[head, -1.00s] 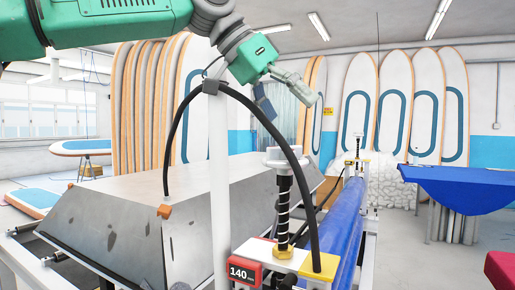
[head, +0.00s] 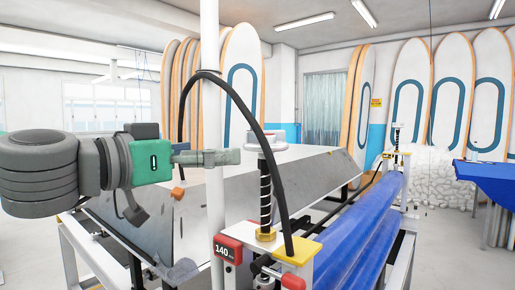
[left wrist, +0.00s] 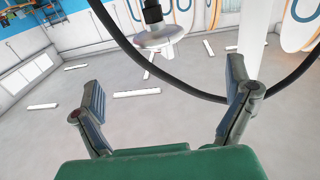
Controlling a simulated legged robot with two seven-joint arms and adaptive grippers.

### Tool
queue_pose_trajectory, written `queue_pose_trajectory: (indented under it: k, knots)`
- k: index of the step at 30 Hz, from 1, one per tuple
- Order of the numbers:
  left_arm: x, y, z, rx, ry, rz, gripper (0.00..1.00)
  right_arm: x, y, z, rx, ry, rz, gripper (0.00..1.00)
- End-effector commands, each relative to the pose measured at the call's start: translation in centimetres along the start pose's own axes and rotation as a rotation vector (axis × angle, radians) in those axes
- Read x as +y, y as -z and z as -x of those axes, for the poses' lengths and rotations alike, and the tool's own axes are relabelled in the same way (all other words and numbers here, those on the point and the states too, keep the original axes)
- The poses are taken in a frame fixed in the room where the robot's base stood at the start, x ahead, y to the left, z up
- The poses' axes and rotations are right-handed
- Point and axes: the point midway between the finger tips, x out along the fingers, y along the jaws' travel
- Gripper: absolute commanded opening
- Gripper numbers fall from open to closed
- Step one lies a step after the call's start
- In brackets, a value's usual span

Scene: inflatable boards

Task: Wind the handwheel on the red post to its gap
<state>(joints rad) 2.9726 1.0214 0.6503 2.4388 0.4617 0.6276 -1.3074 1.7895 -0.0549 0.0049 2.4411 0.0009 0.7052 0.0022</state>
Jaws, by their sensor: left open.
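The near post carries a red 140 mm display (head: 228,249) and an upright black-and-white banded screw (head: 265,193) above a brass nut (head: 265,235). A pale handwheel (head: 265,142) sits on top of the screw; it also shows in the left wrist view (left wrist: 158,38), beyond the fingertips and roughly between them. My left gripper (head: 232,157) is left of the handwheel at about its height, apart from it. Its fingers are spread and empty in the left wrist view (left wrist: 166,75). The handwheel's gap cannot be made out. My right gripper is not in view.
A white pole (head: 210,110) stands close by my left fingers. A black cable (head: 262,120) arches past the handwheel. A yellow block (head: 298,250), blue rolls (head: 350,235) and a grey sloped bench (head: 310,170) lie around the post. A similar far post (head: 396,135) stands behind.

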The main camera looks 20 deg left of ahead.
Motion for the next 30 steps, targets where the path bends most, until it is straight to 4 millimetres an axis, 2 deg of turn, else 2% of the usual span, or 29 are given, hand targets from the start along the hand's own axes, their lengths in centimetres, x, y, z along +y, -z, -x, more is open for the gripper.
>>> queue_pose_trajectory:
  k: [12, 15, 21, 30]
  knots:
    - [0.3, -0.4, -5.9, -0.004, 0.0, -0.01, 0.96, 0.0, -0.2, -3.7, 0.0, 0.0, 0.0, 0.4]
    - [0.3, -0.2, -8.2, -0.005, -0.002, -0.005, 0.96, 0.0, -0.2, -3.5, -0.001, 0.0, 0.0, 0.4]
    - [0.1, 0.0, -11.4, -0.003, -0.002, 0.0, 0.96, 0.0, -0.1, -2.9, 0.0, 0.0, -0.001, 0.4]
    - [0.2, 0.1, -13.4, 0.001, -0.003, -0.003, 0.96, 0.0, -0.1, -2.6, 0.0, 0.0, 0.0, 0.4]
